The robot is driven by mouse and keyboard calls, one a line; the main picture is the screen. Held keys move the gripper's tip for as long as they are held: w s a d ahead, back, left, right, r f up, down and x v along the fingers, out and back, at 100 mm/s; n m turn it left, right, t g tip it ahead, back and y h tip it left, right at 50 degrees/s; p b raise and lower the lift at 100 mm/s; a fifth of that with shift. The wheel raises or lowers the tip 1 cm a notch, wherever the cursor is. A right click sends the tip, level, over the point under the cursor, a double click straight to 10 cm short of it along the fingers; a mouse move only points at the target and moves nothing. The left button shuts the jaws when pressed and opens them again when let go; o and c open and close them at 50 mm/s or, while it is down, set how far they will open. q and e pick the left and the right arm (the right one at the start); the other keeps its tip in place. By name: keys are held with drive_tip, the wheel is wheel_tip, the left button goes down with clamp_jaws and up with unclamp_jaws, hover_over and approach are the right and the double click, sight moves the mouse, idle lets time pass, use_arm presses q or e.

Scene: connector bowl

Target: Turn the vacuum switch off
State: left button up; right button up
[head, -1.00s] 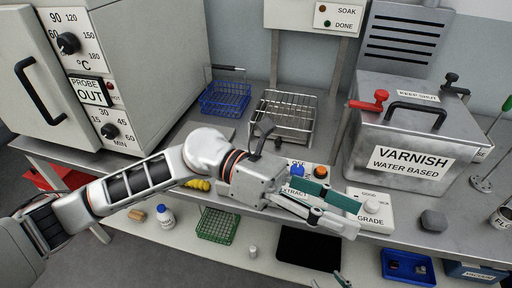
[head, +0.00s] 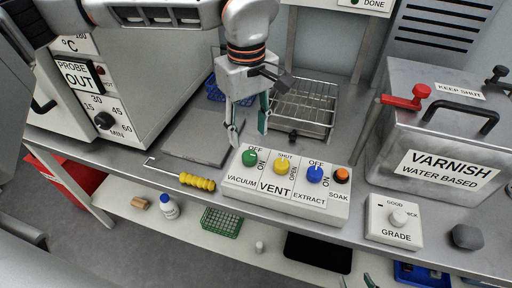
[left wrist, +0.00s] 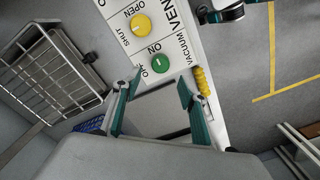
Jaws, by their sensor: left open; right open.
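The vacuum switch is a green knob (head: 249,158) at the left end of a white control panel (head: 262,193), with OFF and ON printed beside it. It also shows in the left wrist view (left wrist: 160,63); I cannot tell which mark it points to. My left gripper (head: 248,138) is open and empty, pointing down just behind and above the green knob. In the left wrist view its fingertips (left wrist: 153,90) are spread, with the knob beyond the gap. My right gripper (left wrist: 222,14) is partly in view at the wrist view's top edge, open and away from the panel.
A yellow vent knob (head: 281,166), blue extract knob (head: 315,174) and orange soak button (head: 341,176) sit right of the switch. A yellow-handled tool (head: 197,181) lies left of the panel. A wire rack (head: 304,108) stands behind; the varnish tank (head: 430,150) is at right.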

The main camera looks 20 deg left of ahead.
sight(249, 154)
use_arm(q)
wheel_tip(249, 154, down, 8)
drive_tip(key=shift+r, duration=0.2)
drive_tip(key=shift+s, duration=0.1)
drive_tip(key=shift+c, duration=0.2)
drive_tip(key=c, duration=1)
